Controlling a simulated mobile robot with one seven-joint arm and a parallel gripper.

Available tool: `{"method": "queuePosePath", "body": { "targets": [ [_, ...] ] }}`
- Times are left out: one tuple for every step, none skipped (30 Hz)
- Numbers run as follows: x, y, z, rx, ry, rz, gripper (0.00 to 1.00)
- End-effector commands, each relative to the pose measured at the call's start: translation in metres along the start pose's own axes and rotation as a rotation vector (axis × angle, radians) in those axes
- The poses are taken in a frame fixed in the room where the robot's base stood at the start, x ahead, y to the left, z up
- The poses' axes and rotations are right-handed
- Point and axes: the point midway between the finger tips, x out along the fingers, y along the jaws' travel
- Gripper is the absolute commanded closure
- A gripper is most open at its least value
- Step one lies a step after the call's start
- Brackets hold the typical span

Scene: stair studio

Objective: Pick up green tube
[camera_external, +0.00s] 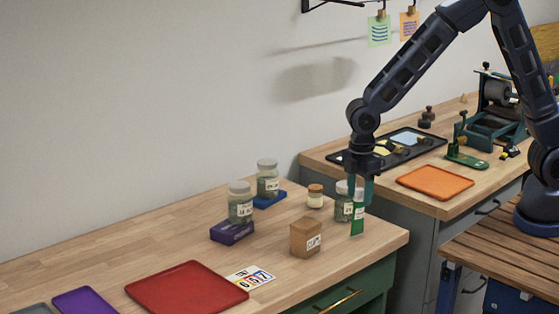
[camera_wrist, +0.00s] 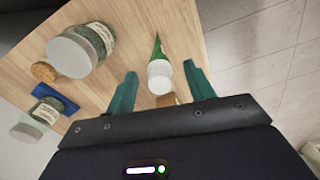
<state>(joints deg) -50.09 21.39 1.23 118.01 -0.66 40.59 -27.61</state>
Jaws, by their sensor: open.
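The green tube (camera_external: 358,222) stands upright on the wooden bench near its right corner, with a pale label on its side. In the wrist view I see its white round cap end and a green tapering part (camera_wrist: 158,47) beyond it. My gripper (camera_external: 361,190) is directly above the tube, pointing down, its teal fingers apart. In the wrist view the cap lies between and slightly beyond the two open fingertips (camera_wrist: 160,78). I cannot tell whether either finger touches the tube.
A glass jar (camera_external: 343,209) stands close on the tube's left, with a small cork-topped jar (camera_external: 315,198) behind. A brown box (camera_external: 305,238) stands in front-left. A red tray (camera_external: 186,289) lies at front.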

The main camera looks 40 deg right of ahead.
Motion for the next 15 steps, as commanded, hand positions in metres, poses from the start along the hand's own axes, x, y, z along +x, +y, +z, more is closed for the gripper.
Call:
{"method": "queuePosePath", "body": {
  "targets": [
    [0.008,-0.001,0.001,0.000,-0.004,-0.002,0.47],
    [0.011,0.000,0.000,0.000,-0.003,-0.001,0.47],
    [0.015,0.000,0.000,0.000,-0.002,0.000,0.47],
    [0.017,0.000,0.000,0.000,-0.001,0.000,0.47],
    [0.018,0.000,0.000,0.000,-0.001,0.000,0.47],
    [0.019,0.000,0.000,0.000,-0.001,0.000,0.47],
    [0.019,0.000,0.000,0.000,-0.001,0.000,0.47],
    [0.019,0.000,0.000,0.000,0.000,0.000,0.47],
    [0.019,0.000,0.000,0.000,0.000,0.000,0.47],
    [0.019,0.000,0.000,0.000,0.000,0.000,0.47],
    [0.019,0.000,0.000,0.000,0.000,0.000,0.47],
    [0.019,0.000,0.000,0.000,0.000,0.000,0.53],
    [0.019,0.000,0.000,0.000,0.000,0.000,0.58],
    [0.019,0.000,0.000,0.000,0.000,0.000,0.64],
    [0.019,0.000,0.000,0.000,0.000,0.000,0.72]
  ]
}}
